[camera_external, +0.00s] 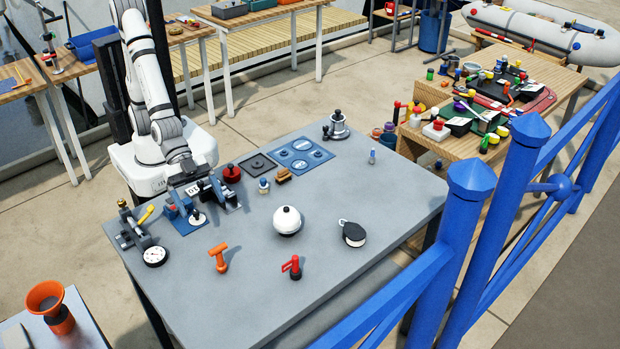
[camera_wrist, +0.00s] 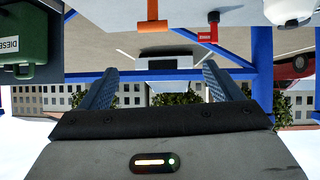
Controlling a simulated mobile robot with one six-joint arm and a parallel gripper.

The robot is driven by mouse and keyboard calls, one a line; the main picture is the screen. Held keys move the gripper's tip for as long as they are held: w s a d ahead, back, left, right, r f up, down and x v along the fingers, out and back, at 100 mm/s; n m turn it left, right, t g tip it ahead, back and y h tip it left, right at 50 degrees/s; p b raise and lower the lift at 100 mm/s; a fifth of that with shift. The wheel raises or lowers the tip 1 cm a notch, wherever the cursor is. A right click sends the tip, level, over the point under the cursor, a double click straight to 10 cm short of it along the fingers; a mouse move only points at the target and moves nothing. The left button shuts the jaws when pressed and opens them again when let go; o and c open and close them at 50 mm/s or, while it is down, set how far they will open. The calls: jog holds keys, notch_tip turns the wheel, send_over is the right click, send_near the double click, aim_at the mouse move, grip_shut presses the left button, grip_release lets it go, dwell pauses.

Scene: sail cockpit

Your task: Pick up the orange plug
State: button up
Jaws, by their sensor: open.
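The orange plug (camera_external: 219,257), with a T-shaped top, stands on the grey table (camera_external: 330,290) toward its front left. It also shows in the wrist view as an orange shape (camera_wrist: 152,14) at the top, cut off by the picture edge. My gripper (camera_external: 205,192) is near the table's left back side, behind the plug and apart from it. In the wrist view its two blue fingers (camera_wrist: 160,70) are spread, with nothing held between them. The exact height of the fingers above the table is hard to tell.
A red-handled part (camera_external: 292,266) and a white ball (camera_external: 287,221) stand right of the plug. A black-and-white round piece (camera_external: 353,233) lies farther right. A dial gauge (camera_external: 154,256) is to the left. Blue fixtures (camera_external: 180,212) sit close to my gripper. The table around the plug is clear.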

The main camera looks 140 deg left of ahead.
aim_at(217, 246)
jog(key=w+d+f+t+y, duration=0.1)
jog(key=w+d+t, duration=0.15)
jog(key=w, duration=0.35)
jog(key=shift+t, duration=0.45)
jog(key=f, duration=0.2)
jog(key=f+p, duration=0.1)
jog(key=f, duration=0.3)
jog(key=shift+w+a+f, duration=0.1)
jog(key=shift+a+f, duration=0.15)
jog(key=shift+w+f+p, duration=0.2)
jog(key=shift+f+p, duration=0.05)
jog(key=shift+p, duration=0.15)
jog(key=shift+p+x, duration=0.45)
jog(key=shift+x, duration=1.85)
jog(key=c, duration=1.1)
